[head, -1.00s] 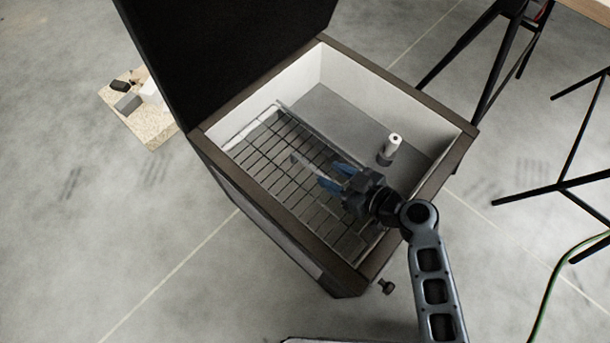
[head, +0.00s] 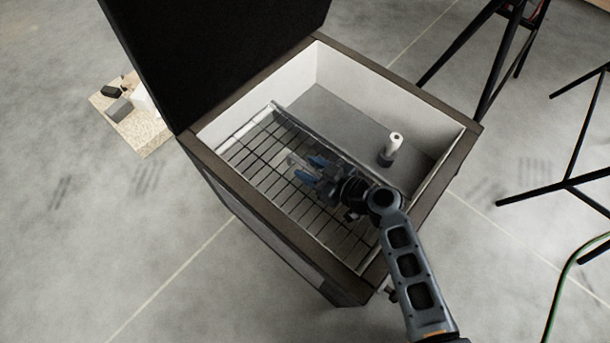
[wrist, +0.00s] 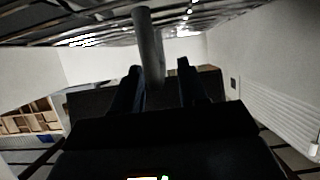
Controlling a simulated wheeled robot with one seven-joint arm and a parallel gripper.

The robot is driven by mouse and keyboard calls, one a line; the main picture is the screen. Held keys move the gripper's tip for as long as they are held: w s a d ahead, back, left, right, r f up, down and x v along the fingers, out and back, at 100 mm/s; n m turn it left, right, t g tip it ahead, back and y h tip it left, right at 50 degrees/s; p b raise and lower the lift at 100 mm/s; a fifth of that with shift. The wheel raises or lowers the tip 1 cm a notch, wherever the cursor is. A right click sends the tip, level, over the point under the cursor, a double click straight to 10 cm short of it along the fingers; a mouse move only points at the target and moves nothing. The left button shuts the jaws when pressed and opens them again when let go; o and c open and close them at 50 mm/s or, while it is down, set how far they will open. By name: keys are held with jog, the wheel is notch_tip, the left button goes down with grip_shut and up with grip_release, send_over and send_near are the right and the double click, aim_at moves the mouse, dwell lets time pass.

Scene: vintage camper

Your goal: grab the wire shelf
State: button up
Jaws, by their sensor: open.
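The wire shelf (head: 262,140) is a dark metal grid with a pale bar at its far left end. It lies inside the open brown box, along its left side. My gripper (head: 299,167) is open over the middle of the grid, with its fingers pointing left. In the head view I cannot tell whether the fingers touch the wires. My gripper and arm hide part of the shelf's right side. In the wrist view a grey bar (wrist: 149,45) stands between the two spread fingers; I cannot tell whether it belongs to the shelf.
The box's brown rim (head: 215,162) surrounds the shelf, and its black lid (head: 220,50) stands open at the back left. A white cylinder (head: 394,143) stands inside, right of the shelf. Black trestle legs (head: 490,75) are at the right.

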jog(key=shift+w+a+f, duration=0.1)
jog(key=shift+w+a, duration=0.05)
jog(key=shift+c, duration=0.2)
grip_shut()
dwell(1.2)
